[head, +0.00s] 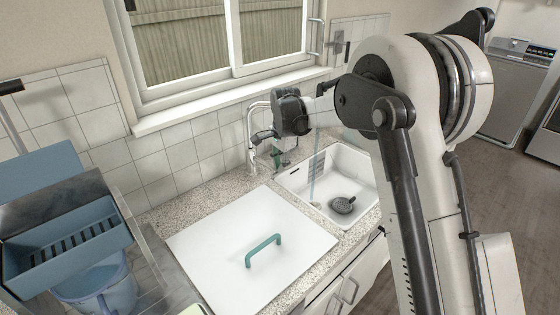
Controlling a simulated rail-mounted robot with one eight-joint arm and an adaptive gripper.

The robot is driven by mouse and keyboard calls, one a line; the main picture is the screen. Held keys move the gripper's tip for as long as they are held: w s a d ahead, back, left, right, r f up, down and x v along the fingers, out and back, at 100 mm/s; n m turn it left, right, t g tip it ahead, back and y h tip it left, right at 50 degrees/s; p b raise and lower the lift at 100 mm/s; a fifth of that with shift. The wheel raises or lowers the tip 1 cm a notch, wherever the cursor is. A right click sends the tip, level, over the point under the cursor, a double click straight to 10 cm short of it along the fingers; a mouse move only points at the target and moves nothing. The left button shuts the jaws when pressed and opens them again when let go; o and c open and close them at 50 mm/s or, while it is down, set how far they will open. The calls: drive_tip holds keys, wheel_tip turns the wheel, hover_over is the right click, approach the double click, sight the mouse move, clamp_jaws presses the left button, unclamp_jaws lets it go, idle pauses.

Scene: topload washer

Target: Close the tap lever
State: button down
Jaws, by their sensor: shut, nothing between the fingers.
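The chrome tap (251,140) stands on the counter behind the sink (295,180), at the middle of the head view. Its arched spout runs behind my wrist. A thin bluish stream (313,175), which looks like water, falls into the sink. My gripper (271,140) is shut and empty, right by the tap's upper body. The tap lever cannot be clearly told apart from the dark fingers, so I cannot tell whether they touch it. My arm comes in from the right and hides part of the wall and sink surroundings.
A white board with a teal handle (264,248) covers the counter left of the sink. A dark round brush or strainer (342,205) lies in the sink. Blue bins (65,240) stand at the left. The window sill (230,98) is behind the tap.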

drive_tip(key=shift+f, duration=0.15)
drive_tip(key=shift+s+d+f+b, duration=0.15)
drive_tip(key=shift+f+b, duration=0.6)
drive_tip(key=shift+b, duration=0.25)
drive_tip(key=shift+r, duration=0.15)
wheel_tip(320, 180, up, 13)
drive_tip(key=s+d, duration=0.2)
drive_tip(key=s+d+r+n+t, duration=0.2)
drive_tip(key=s+d+r, duration=0.4)
drive_tip(key=s+d, duration=0.35)
drive_tip(key=s+d+r+n+t+b, duration=0.1)
drive_tip(key=s+d+n, duration=0.1)
drive_tip(key=s+d, duration=0.65)
drive_tip(key=s+d+f+n+t+b, duration=0.1)
drive_tip(key=s+d+f+n, duration=0.1)
drive_tip(key=s, duration=0.8)
drive_tip(key=s+d+f+n+t+b, duration=0.1)
drive_tip(key=s+d+f, duration=0.4)
drive_tip(key=s, duration=0.5)
wheel_tip(320, 180, down, 2)
drive_tip(key=shift+d+f+n+t+h, duration=0.15)
drive_tip(key=shift+n+t+h, duration=0.25)
drive_tip(key=shift+n+t, duration=0.25)
